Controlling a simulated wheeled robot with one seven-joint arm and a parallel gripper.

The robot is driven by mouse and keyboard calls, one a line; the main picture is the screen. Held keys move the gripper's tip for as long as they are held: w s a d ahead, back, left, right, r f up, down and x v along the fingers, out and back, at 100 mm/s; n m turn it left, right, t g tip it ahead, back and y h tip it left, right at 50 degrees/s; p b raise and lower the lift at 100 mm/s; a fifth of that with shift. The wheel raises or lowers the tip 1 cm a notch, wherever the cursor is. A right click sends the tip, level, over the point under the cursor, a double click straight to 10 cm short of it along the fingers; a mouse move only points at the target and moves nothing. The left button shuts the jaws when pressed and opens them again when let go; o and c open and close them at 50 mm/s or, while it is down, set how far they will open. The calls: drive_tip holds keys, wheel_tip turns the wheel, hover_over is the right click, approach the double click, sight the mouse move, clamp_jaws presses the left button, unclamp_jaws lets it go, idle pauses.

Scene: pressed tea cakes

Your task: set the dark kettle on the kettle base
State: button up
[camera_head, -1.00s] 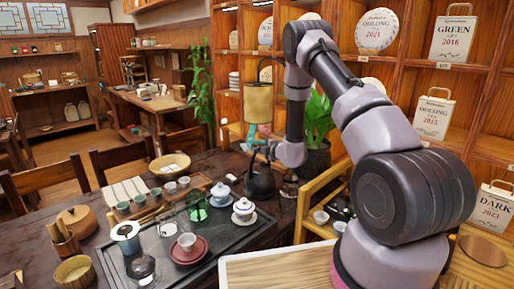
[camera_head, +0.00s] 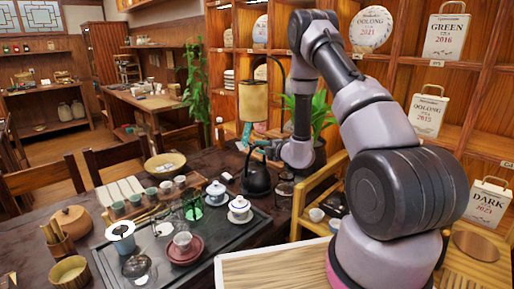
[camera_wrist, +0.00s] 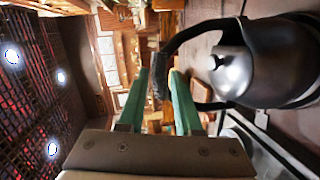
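The dark kettle (camera_head: 256,180) stands upright near the right end of the dark tea table, with its tall handle upward. My gripper (camera_head: 264,146) is at the top of this handle. In the wrist view the kettle (camera_wrist: 275,65) fills the upper right, and its dark handle runs between the two green fingertips of my gripper (camera_wrist: 160,82). The fingers look closed against the handle from both sides. A small dark round item (camera_head: 285,189) lies just right of the kettle; I cannot tell whether it is the kettle base.
A tan lamp (camera_head: 253,101) and a plant stand behind. A wooden stand (camera_head: 305,205) is at right.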

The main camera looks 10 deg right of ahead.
drive_tip(key=shift+v, duration=2.7)
drive_tip(key=s+a+r+n+g+y, duration=0.35)
drive_tip(key=a+r+n, duration=0.25)
drive_tip(key=r+n, duration=0.3)
drive_tip(key=s+a+r+n+g+y, duration=0.3)
drive_tip(key=s+a+r+n, duration=0.3)
drive_tip(key=r, duration=0.4)
drive_tip(key=s+r+n+g+h, duration=0.1)
drive_tip(key=s+r+n+g, duration=0.5)
drive_tip(key=s+n, duration=0.5)
drive_tip(key=s+d+r+n+t+h, duration=0.2)
drive_tip(key=s+d+r+n+h, duration=0.2)
drive_tip(key=n, duration=0.6)
drive_tip(key=s+d+r+n+t+h, duration=0.3)
drive_tip(key=s+d+n+h, duration=0.3)
drive_tip(key=s+d+n, duration=0.3)
drive_tip(key=shift+s+d+r+n+t, duration=0.25)
drive_tip(key=shift+s+r+n+t, duration=0.1)
drive_tip(key=shift+r+n, duration=0.25)
